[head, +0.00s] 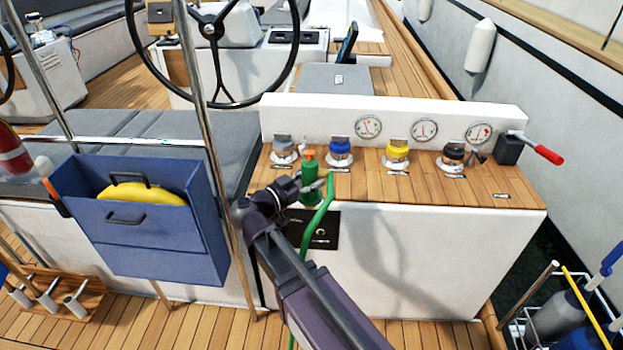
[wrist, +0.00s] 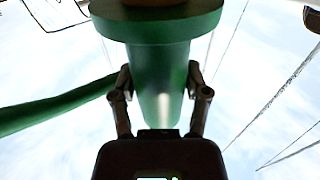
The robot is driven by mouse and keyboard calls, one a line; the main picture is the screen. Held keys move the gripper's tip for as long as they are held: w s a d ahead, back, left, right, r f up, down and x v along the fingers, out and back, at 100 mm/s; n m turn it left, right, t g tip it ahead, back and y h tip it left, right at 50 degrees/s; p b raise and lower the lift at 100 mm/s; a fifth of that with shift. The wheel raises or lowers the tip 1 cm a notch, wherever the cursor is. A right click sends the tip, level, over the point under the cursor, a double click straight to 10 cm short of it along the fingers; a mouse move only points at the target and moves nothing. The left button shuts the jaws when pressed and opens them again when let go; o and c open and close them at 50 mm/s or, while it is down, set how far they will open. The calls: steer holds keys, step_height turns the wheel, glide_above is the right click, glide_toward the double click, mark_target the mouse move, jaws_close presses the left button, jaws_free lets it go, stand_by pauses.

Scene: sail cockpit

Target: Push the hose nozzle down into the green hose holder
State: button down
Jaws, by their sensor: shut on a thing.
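The hose nozzle (head: 308,172) is green with an orange top and stands roughly upright at the console's front edge, left of centre in the head view. In the wrist view the green nozzle (wrist: 160,80) has a wide flange above a tapered body. My gripper (head: 318,187) is shut on this body, with one finger on each side in the wrist view (wrist: 160,92). A green hose (head: 316,222) hangs beside it and also runs off left in the wrist view (wrist: 55,108). I cannot make out a separate green hose holder; my gripper and the nozzle hide part of the console.
Grey (head: 284,155), blue (head: 341,157), yellow (head: 397,158) and black (head: 454,163) fittings stand along the wooden console top (head: 500,190). Gauges line the panel behind. A red-handled lever (head: 548,154) is at right. A blue box (head: 150,255) hangs at left, beside a metal post.

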mark_target(303, 173)
steer(key=shift+r, duration=0.1)
steer(key=shift+r+p, duration=1.45)
steer(key=shift+p, duration=0.05)
step_height(303, 173, up, 17)
steer(key=p, duration=1.7)
steer(key=shift+r, duration=0.2)
steer(key=shift+a, duration=0.1)
